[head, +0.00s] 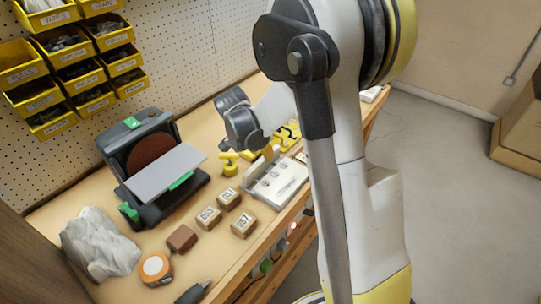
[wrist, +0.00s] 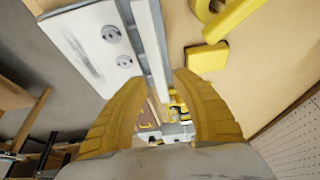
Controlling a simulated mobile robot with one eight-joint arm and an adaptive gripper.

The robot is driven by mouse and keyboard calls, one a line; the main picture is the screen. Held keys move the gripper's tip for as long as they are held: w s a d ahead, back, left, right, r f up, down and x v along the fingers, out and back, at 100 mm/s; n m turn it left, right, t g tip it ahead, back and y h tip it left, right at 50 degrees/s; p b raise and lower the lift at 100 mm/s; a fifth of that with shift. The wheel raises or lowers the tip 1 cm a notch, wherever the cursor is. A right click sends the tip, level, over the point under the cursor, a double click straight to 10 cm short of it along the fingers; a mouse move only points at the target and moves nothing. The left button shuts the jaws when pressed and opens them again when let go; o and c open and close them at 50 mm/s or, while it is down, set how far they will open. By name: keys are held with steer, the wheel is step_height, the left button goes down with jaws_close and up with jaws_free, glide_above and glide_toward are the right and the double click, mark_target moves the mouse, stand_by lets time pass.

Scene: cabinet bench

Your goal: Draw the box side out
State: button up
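A pale thin upright panel, which I take to be the box side (head: 260,165), stands along the back of a white plate fixture (head: 286,181) on the bench. In the wrist view, the white plate with two round knobs (wrist: 92,45) is at upper left. Beside it a pale narrow strip (wrist: 153,40), likely the panel's top edge, runs down toward the fingers. My gripper (wrist: 161,80) has its two yellow ridged fingers apart, one on each side of the strip's line. I see no clear contact. In the head view my arm hides part of this area.
Yellow pieces (wrist: 207,57) lie behind the strip. Small labelled blocks (head: 208,217), a brown block (head: 182,238), a tape measure (head: 156,268), a grey cloth (head: 98,245) and a disc sander (head: 150,150) occupy the left bench. Yellow bins (head: 75,60) hang on the pegboard.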

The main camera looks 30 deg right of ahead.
step_height(320, 180, up, 7)
steer(key=p, duration=0.4)
steer(key=shift+r+p, duration=0.15)
steer(key=shift+p, duration=0.2)
steer(key=s+a+r+n+t+y, duration=0.2)
steer(key=s+a+r+n+t, duration=0.1)
steer(key=s+a+r+n, duration=0.6)
steer(key=s+a+r+n+t+y, duration=0.2)
steer(key=s+a+n, duration=0.3)
steer(key=s, duration=0.6)
steer(key=shift+a+r, duration=0.35)
steer(key=shift+r, duration=0.35)
